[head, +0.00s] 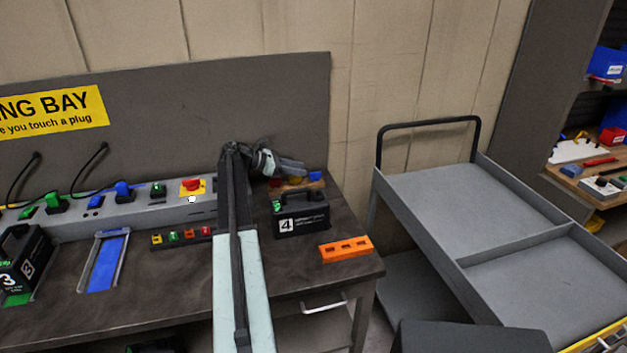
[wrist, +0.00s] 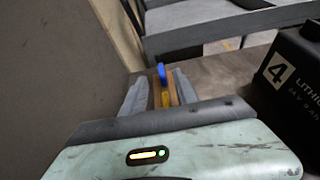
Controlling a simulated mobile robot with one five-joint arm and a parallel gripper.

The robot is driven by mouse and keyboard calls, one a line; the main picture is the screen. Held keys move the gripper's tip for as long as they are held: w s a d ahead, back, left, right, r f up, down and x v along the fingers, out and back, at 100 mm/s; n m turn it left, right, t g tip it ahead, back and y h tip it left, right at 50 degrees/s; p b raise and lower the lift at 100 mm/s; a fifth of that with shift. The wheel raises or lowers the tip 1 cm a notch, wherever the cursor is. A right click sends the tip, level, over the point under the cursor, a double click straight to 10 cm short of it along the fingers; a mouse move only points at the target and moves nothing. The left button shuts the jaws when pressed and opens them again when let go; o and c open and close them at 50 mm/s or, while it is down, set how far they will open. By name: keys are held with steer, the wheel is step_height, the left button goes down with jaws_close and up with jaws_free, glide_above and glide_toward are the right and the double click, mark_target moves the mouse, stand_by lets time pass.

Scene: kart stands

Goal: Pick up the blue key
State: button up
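The blue key (head: 315,176) stands at the right end of a small wooden holder (head: 290,184) behind the black battery. In the wrist view the blue key (wrist: 161,72) shows at the far end of the wooden holder (wrist: 173,90), with a yellow piece (wrist: 165,99) nearer. My gripper (wrist: 160,84) is open, its two grey fingers apart to the left and right of the holder's strip in that view. The key appears just ahead of the fingertips, apart from them. In the head view my gripper (head: 303,168) is beside the key, on its left.
A black battery marked 4 (head: 301,214) stands close in front of the holder; it is at the right in the wrist view (wrist: 292,75). An orange block (head: 346,249) lies near the bench's right edge. The grey panel (head: 290,100) rises behind. A grey cart (head: 440,200) stands at right.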

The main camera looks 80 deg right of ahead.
mark_target(312, 173)
steer(key=b+x, duration=0.1)
steer(key=x, duration=0.3)
steer(key=shift+s+f+b, duration=0.25)
steer(key=shift+f+b, duration=0.15)
steer(key=shift+r, duration=0.1)
jaws_close()
steer(key=shift+r, duration=0.1)
